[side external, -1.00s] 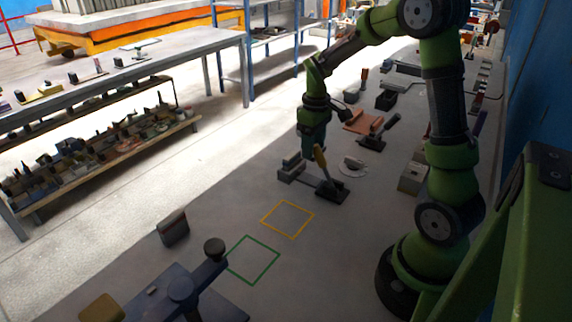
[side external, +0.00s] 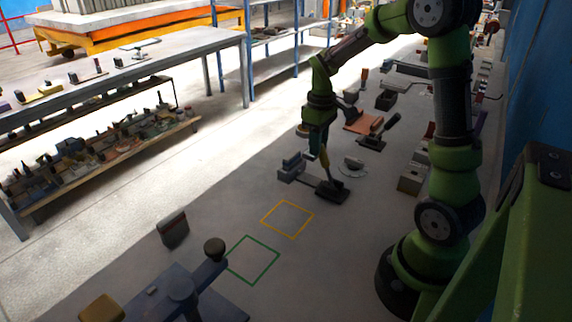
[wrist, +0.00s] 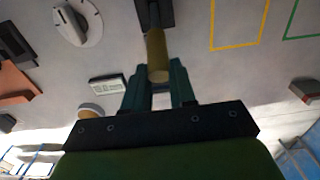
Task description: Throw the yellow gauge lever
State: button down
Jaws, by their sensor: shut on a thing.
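The yellow gauge lever (side external: 325,162) stands up from a dark base (side external: 331,193) on the bench, close to upright in the side view. In the wrist view the yellow handle (wrist: 157,56) runs toward me between the fingers, with its dark base (wrist: 154,13) beyond. My gripper (wrist: 159,90) is shut on the handle; it also shows in the side view (side external: 321,156), upright and pointing down at the lever. The gripper partly hides the upper handle in the side view.
A white dial (side external: 352,165) and a black-handled lever (side external: 380,135) stand behind to the right. Yellow (side external: 287,219) and green (side external: 252,260) outlines mark bare bench in front.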

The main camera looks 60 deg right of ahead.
aim_at(328, 160)
jog(key=shift+s, duration=0.15)
jog(key=shift+s+r, duration=0.35)
jog(key=shift+s, duration=0.3)
jog(key=shift+s+r, duration=0.15)
jog(key=shift+s, duration=0.7)
jog(key=shift+s+r, duration=0.15)
jog(key=shift+s, duration=0.65)
